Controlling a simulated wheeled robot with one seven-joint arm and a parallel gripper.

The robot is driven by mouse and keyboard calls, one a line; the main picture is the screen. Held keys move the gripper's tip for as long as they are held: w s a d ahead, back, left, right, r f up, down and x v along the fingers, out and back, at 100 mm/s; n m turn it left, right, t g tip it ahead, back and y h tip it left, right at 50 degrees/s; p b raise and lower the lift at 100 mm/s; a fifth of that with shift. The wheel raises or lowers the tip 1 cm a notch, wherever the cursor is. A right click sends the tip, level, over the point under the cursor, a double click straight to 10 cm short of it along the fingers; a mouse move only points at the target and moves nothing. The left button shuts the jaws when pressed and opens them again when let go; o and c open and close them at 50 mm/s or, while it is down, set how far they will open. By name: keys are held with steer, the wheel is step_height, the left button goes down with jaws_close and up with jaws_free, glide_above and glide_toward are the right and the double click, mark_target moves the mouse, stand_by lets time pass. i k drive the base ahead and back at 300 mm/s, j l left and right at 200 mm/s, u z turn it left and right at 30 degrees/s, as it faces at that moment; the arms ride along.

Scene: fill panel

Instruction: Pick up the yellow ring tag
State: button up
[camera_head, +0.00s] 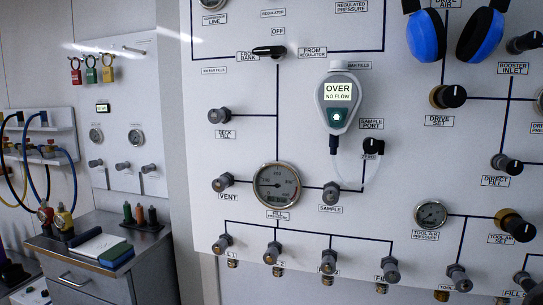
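The yellow ring tag (108,73) hangs on the left wall panel in the head view, the rightmost of three ring tags in a row. The red ring tag (76,76) hangs at the left of the row, and the green ring tag (91,75) hangs between them. Each looks like a small padlock-shaped tag with a loop at its top. The hooks behind them are too small to make out clearly. My gripper is not in view.
A large white fill panel (240,140) with knobs and gauges fills the middle and right. Below the tags stands a grey drawer cabinet (82,282) with books (100,249) and several small upright items on top. Hoses (72,180) hang at the far left.

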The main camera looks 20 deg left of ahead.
mark_target(107, 74)
steer(key=u, duration=1.6)
steer(key=i+j, duration=0.25)
steer(key=i+j+z, duration=0.1)
steer(key=j, duration=0.35)
steer(key=i+j, duration=0.35)
steer(key=i+j+z, duration=0.1)
steer(key=j, duration=0.3)
steer(key=i+j, duration=0.3)
